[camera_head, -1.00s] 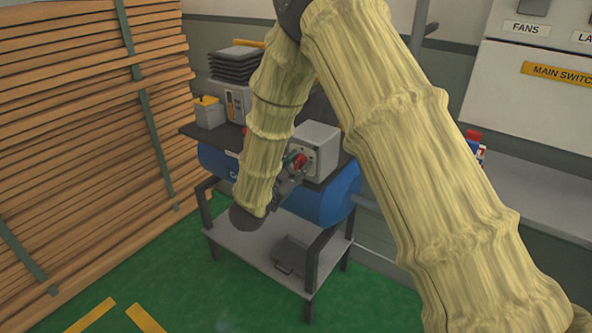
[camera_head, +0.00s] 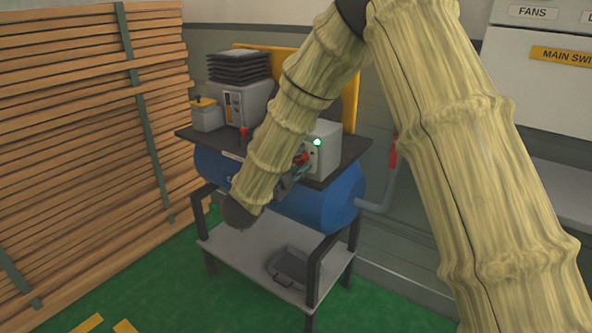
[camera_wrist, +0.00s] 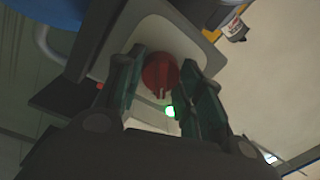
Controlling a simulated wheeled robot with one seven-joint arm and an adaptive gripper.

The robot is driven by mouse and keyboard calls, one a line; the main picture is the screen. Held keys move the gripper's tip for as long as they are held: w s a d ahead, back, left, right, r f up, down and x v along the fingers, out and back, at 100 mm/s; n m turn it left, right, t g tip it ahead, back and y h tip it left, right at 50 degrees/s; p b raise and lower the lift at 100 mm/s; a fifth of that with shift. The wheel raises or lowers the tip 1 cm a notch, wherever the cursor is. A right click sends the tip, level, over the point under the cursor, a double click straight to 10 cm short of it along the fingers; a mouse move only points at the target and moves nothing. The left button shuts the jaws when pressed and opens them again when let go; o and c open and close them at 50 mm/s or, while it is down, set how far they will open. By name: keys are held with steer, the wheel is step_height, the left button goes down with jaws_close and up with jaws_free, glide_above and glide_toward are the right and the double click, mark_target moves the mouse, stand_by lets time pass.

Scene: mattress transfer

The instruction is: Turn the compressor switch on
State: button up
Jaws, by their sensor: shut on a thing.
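The compressor switch is a red rotary knob (camera_wrist: 160,72) on the pale face of a grey box (camera_head: 325,134). The knob also shows in the head view (camera_head: 302,158), partly hidden by my gripper. A green lamp (camera_head: 317,142) glows on the box face and also shows in the wrist view (camera_wrist: 171,112). My gripper (camera_wrist: 160,80) has its two green-grey fingers on either side of the knob and is shut on it. The blue compressor tank (camera_head: 330,194) lies under the box. My arm hides part of the tank.
The tank stands on a dark-framed cart with a lower grey shelf (camera_head: 240,256) holding a grey tray (camera_head: 294,268). Stacked wooden boards (camera_head: 80,150) rise at the left. A red-handled valve (camera_head: 393,152) is on the pipe at right.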

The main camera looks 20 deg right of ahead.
steer(key=shift+f+m+b, duration=0.1)
steer(key=shift+m+b, duration=0.2)
steer(key=shift+m, duration=0.2)
steer(key=o, duration=1)
steer(key=v, duration=1.2)
